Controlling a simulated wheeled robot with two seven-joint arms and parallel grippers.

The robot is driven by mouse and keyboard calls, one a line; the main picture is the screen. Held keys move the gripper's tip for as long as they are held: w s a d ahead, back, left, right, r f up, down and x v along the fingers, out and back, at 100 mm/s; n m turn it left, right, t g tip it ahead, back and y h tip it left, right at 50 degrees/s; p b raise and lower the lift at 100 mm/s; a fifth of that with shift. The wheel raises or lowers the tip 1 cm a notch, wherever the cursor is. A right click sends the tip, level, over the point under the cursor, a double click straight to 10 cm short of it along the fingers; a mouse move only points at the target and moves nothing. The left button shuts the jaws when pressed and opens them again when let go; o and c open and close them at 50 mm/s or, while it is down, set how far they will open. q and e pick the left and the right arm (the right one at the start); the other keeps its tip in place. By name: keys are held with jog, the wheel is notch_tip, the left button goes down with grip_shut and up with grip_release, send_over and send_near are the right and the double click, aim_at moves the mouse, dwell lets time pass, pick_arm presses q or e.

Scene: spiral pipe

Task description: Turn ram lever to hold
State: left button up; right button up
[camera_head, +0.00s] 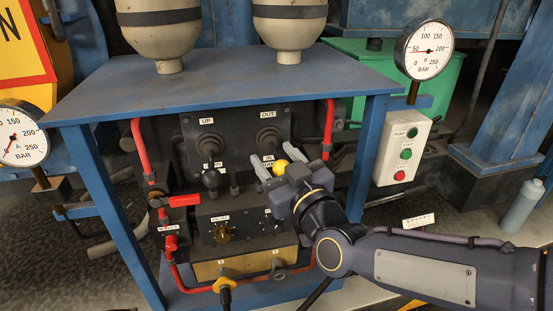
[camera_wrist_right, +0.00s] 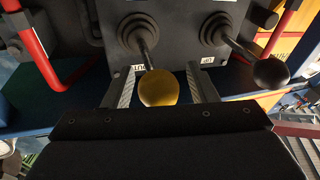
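The lever under the OUT label has a yellow ball knob (camera_head: 281,166) and a dark shaft (camera_head: 269,140) rising from the right half of the control panel. In the right wrist view the yellow knob (camera_wrist_right: 158,88) sits between the fingers of my right gripper (camera_wrist_right: 160,72), with a gap on each side. In the head view my right gripper (camera_head: 280,168) is at this knob, its fingers spread and pointing at the panel. The IN label beside the lever is partly hidden. My left gripper is not in view.
A second lever with a black knob (camera_head: 210,178) stands to the left, under the UP label. Red pipes (camera_head: 328,122) flank the panel. A blue shelf (camera_head: 225,83) overhangs it, with a blue post (camera_head: 369,150) at right. A dial box (camera_head: 235,226) sits below.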

jog(key=p+v, duration=0.1)
jog(key=v, duration=0.7)
jog(key=shift+w+r, duration=0.1)
jog(key=s+d+f+m+g+h, duration=0.3)
jog(key=d+f+m+g+h, duration=0.15)
jog(key=d+f, duration=0.5)
jog(key=s+d+f+m+g+h, duration=0.1)
jog(key=s+d+f+m+g, duration=0.2)
jog(key=s, duration=0.4)
jog(key=s+d+f+m+g, duration=0.2)
jog(key=s+d+f+g, duration=0.25)
jog(key=s, duration=0.25)
notch_tip(320, 180, up, 34)
jog(key=p, duration=3.4)
jog(key=shift+d, duration=0.15)
jog(key=shift+n, duration=0.25)
